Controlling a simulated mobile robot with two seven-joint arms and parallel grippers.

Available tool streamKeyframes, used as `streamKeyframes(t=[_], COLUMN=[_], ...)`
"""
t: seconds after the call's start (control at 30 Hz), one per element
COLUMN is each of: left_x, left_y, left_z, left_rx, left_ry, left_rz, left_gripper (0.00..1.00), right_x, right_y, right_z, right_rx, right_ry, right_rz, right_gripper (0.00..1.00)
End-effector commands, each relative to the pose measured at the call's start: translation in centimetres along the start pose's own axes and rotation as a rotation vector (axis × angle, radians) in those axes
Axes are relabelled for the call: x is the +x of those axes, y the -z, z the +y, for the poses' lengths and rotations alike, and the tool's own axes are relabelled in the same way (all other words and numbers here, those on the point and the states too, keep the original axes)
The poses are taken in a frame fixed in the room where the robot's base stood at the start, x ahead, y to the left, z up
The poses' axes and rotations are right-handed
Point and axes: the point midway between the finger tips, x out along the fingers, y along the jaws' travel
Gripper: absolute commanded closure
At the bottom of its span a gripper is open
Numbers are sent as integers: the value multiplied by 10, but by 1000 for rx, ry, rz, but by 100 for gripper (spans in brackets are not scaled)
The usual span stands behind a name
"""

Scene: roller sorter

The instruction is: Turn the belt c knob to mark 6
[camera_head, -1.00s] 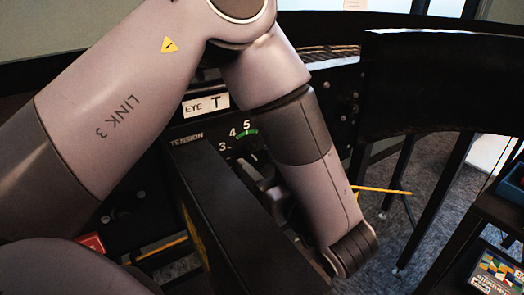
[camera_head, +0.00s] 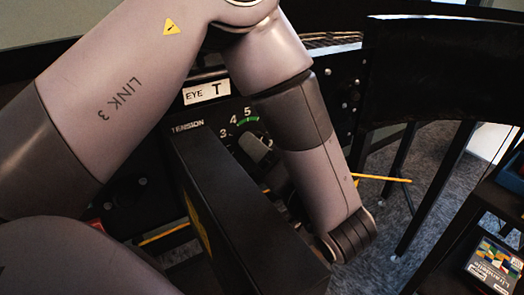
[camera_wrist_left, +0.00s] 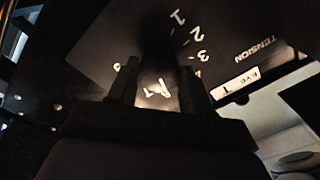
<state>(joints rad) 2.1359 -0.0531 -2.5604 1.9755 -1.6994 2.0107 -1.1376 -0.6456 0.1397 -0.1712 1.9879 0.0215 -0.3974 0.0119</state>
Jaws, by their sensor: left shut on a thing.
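The tension dial (camera_head: 247,113) is on the dark panel, with 3, 4 and 5 readable and a green arc below 5. A grey, bar-like knob (camera_head: 256,148) shows at its middle, partly hidden by my arm and a dark box. In the left wrist view, the fingers of my left gripper (camera_wrist_left: 158,64) straddle a dark, shaded shape that seems to be the knob (camera_wrist_left: 160,38), and they are shut on it. Numbers 1, 2 and 3 show beside it. I cannot read the knob's pointer, and mark 6 is hidden in the head view. My right gripper is not in view.
A dark box-like housing (camera_head: 235,205) juts out in front of the dial. An "EYE T" label (camera_head: 207,92) is above it. A yellow rod (camera_head: 382,179) sticks out to the right. A shelf with a colourful box (camera_head: 496,263) stands at lower right.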

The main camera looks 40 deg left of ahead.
Motion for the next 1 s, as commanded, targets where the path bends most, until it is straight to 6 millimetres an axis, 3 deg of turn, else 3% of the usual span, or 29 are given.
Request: streamKeyframes(t=[0.4,0.9,0.93,1.0], left_x=[0,0,-1,0], left_y=[-2,-2,-2,-2], left_z=[0,0,0,0], left_rx=[165,180,180,179], left_ry=[-3,-4,-4,-4], left_rz=[-4,-5,-5,-4], left_gripper=[80,80,40,25], right_x=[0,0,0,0], right_y=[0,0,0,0], right_z=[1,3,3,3], right_rx=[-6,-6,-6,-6], right_ry=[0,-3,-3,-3], right_rz=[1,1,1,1], right_gripper=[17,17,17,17])
